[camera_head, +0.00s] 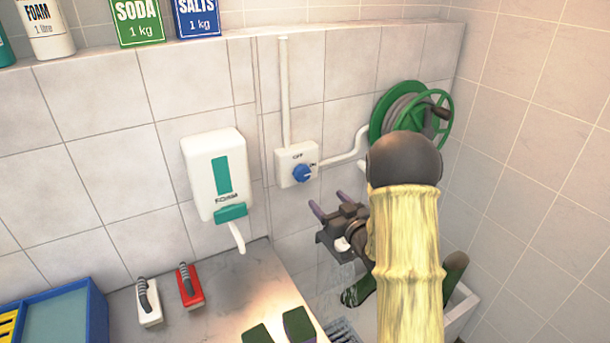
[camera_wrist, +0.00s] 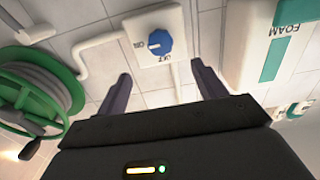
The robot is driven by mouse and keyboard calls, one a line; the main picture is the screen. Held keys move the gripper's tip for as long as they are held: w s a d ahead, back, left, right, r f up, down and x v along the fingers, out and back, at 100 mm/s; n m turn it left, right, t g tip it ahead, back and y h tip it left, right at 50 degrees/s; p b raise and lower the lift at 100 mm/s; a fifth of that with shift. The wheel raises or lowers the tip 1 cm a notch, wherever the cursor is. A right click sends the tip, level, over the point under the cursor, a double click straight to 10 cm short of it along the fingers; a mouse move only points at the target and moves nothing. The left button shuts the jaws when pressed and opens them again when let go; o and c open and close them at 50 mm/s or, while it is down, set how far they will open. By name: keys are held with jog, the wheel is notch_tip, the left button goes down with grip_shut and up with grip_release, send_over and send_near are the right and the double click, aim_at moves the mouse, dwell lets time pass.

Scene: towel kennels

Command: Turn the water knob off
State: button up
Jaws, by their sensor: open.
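The blue water knob (camera_head: 302,173) sits on a white wall plate (camera_head: 284,168) marked OFF at the top and ON at the right. In the wrist view, the picture is turned over and the knob (camera_wrist: 160,42) shows a pale mark pointing towards ON. My gripper (camera_head: 330,203) is open and empty, below and to the right of the knob in the head view. In the wrist view, the fingers of my gripper (camera_wrist: 160,73) stand apart, and the knob appears beyond them, between their lines. They look clear of the plate.
A green hose reel (camera_head: 383,105) is on the wall to the right, joined by a white pipe (camera_head: 347,155). A foam dispenser (camera_head: 213,160) hangs left of the plate. Red (camera_head: 190,290) and white (camera_head: 149,308) brushes lie on the counter (camera_head: 235,290) below.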

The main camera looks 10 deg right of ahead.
aim_at(304, 177)
jog(key=p+x, duration=0.4)
jog(key=x, duration=0.9)
jog(key=shift+w+a+p, duration=0.15)
jog(key=shift+w+p, duration=0.2)
jog(key=shift+p, duration=0.05)
jog(key=c, duration=1)
jog(key=shift+o, duration=0.2)
jog(key=shift+f, duration=0.1)
